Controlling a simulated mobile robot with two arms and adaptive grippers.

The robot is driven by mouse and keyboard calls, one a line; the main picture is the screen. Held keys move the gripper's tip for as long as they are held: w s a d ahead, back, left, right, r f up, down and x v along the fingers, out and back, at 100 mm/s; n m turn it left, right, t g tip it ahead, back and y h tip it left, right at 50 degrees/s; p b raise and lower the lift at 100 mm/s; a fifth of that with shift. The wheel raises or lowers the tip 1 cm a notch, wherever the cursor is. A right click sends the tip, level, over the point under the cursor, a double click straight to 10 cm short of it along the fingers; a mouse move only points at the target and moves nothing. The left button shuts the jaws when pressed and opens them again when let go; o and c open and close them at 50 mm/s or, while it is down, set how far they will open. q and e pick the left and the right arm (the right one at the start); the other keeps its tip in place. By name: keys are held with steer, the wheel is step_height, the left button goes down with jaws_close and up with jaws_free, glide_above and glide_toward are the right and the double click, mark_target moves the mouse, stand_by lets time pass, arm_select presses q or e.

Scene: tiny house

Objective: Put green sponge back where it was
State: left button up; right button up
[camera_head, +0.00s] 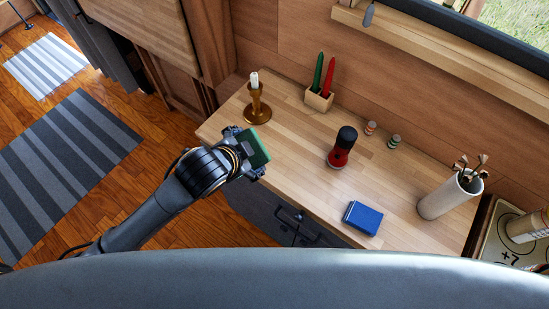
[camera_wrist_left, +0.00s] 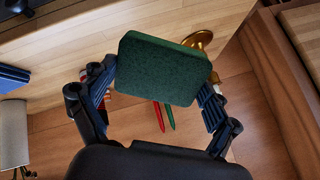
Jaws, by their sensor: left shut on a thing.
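The green sponge (camera_head: 257,148) is held in my left gripper (camera_head: 248,153), near the left front edge of the wooden counter (camera_head: 290,185). In the left wrist view, the sponge (camera_wrist_left: 165,68) sits between the two fingers of my left gripper (camera_wrist_left: 160,88), one finger on each side. Its broad face is toward the camera, and it looks raised above the counter, though the exact height is hard to tell. My right gripper is not in view.
A brass candlestick (camera_head: 258,110) stands just beyond the sponge. Also on the counter are a block with green and red candles (camera_head: 318,102), a black-and-red device (camera_head: 341,156), two small striped items (camera_head: 394,141), a blue box (camera_head: 363,217) and a white utensil vase (camera_head: 446,199).

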arm_select(q)
steer(key=s+d+m+g, duration=0.4)
steer(key=d+m+g, duration=0.2)
steer(key=d+m, duration=0.15)
steer(key=m+g+y+p, duration=0.2)
steer(key=m+y, duration=0.1)
steer(key=m, duration=0.7)
glide_above(276, 161)
steer(key=shift+n, duration=0.25)
steer(key=f, duration=0.5)
steer(key=shift+s+f, duration=0.35)
steer(key=shift+w+f, duration=0.4)
steer(key=shift+f, duration=1.65)
steer(key=o, duration=0.8)
steer(key=shift+r, duration=0.1)
